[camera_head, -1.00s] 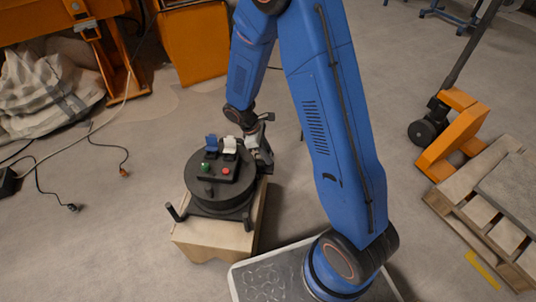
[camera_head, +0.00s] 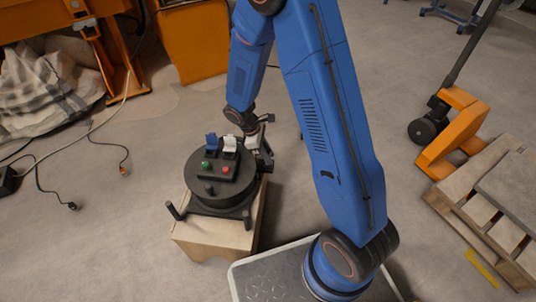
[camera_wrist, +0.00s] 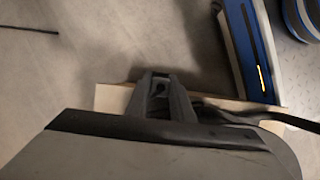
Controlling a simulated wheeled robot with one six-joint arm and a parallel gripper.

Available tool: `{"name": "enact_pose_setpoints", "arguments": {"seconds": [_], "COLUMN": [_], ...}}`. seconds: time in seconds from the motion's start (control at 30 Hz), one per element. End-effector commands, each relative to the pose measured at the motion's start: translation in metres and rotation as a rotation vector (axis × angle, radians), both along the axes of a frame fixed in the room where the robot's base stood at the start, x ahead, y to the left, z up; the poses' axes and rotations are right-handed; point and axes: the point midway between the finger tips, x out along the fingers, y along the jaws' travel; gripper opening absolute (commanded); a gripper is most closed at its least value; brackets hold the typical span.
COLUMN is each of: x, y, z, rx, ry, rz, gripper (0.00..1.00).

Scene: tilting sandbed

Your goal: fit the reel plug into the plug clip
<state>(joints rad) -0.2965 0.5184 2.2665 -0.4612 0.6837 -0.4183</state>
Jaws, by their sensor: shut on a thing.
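The black cable reel (camera_head: 222,180) sits on a wooden box (camera_head: 215,236) in the head view. A blue cover (camera_head: 211,142) and a white cover (camera_head: 230,143) stand raised on its top panel. My gripper (camera_head: 253,148) is at the reel's far right side, partly hidden behind it. In the wrist view, my gripper (camera_wrist: 160,78) shows as two dark fingers close together around a small dark piece, seemingly the reel plug (camera_wrist: 160,90). A black cable (camera_wrist: 245,114) runs from beside the fingers to the right. I cannot make out the plug clip clearly.
Loose cables (camera_head: 123,171) lie on the floor at left. An orange pallet jack (camera_head: 452,135) and a wooden pallet (camera_head: 480,212) stand at right. A crumpled sack (camera_head: 45,95) and orange machinery (camera_head: 190,45) are at the back left.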

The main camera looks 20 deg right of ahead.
Motion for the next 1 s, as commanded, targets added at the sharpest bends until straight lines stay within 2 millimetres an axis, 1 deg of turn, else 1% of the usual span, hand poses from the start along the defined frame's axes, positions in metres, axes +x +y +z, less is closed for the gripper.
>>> {"name": "enact_pose_setpoints", "arguments": {"seconds": [0.43,0.97,1.0], "x": [0.0,0.0,0.0], "y": [0.0,0.0,0.0], "z": [-0.001,-0.012,-0.012], "rx": [-0.001,-0.001,0.0], "ry": [0.0,0.0,0.0], "rz": [0.0,0.0,-0.001], "gripper": [0.0,0.0,0.28]}}
